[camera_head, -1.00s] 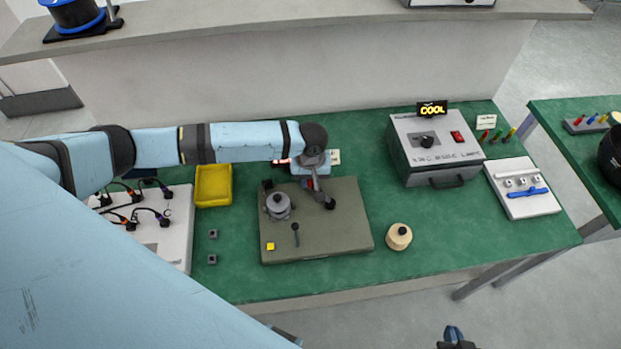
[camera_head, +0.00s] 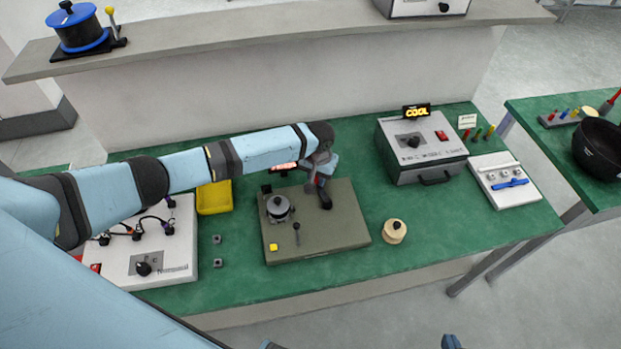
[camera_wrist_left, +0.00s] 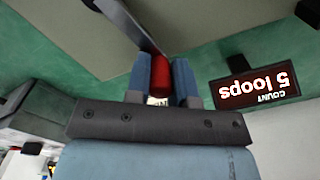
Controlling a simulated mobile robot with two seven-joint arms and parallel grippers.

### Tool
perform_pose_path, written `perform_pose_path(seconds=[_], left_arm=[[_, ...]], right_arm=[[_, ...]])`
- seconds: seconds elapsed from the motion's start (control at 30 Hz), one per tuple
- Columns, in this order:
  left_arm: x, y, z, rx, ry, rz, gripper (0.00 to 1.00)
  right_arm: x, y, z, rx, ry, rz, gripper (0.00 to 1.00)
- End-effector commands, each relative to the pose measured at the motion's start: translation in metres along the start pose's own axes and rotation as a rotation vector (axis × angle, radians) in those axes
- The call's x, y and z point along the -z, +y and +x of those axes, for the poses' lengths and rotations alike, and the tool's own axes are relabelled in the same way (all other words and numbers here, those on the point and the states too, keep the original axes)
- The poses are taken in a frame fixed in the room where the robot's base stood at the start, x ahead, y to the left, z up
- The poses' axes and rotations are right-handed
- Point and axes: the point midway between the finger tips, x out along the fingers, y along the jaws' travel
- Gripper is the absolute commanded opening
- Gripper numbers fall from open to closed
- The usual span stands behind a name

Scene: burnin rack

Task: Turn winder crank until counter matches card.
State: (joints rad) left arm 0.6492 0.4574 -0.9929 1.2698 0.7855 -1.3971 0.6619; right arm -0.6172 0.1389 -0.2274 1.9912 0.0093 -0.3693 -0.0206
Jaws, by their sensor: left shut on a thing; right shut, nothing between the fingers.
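The winder has an olive base plate (camera_head: 345,237) on the green bench, with a grey spool (camera_head: 278,207) at its left. The dark crank (camera_head: 324,197) stands at its back right. My left gripper (camera_head: 321,178) is at the crank; in the left wrist view its fingers (camera_wrist_left: 160,80) are shut on the red crank handle (camera_wrist_left: 160,73). The counter (camera_head: 285,166) glows red behind the plate; in the left wrist view it reads, upside down, "COUNT 5 loops" (camera_wrist_left: 258,90). The target card is not readable. My right gripper (camera_head: 452,342) barely shows at the bottom edge, shut and empty.
A yellow bin (camera_head: 214,198) and a white cable panel (camera_head: 150,270) are left of the winder. A wooden round piece (camera_head: 394,232) lies right of it. A grey oven-like box (camera_head: 425,148) with a "COOL" sign and a white tray (camera_head: 505,180) stand further right.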

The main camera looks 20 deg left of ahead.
Motion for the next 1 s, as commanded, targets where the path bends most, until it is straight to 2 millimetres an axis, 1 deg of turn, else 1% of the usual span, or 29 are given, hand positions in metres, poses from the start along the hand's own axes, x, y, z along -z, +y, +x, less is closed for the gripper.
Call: perform_pose_path(seconds=[0.1, 0.4, 0.6, 1.0], left_arm=[[0.005, 0.006, -0.002, -0.003, 0.001, 0.084, 0.0], [0.012, 0.015, -0.001, -0.002, 0.003, 0.239, 0.0], [0.013, 0.018, -0.001, -0.002, 0.005, 0.283, 0.0], [0.014, 0.018, -0.001, -0.002, 0.005, 0.294, 0.0]], right_arm=[[0.005, 0.002, -0.002, -0.005, 0.002, -0.001, 0.0], [0.006, 0.001, -0.004, -0.005, -0.002, 0.002, 0.0], [0.006, 0.001, -0.005, -0.005, -0.003, 0.003, 0.0], [0.007, 0.0, -0.005, -0.004, -0.002, 0.003, 0.0]])
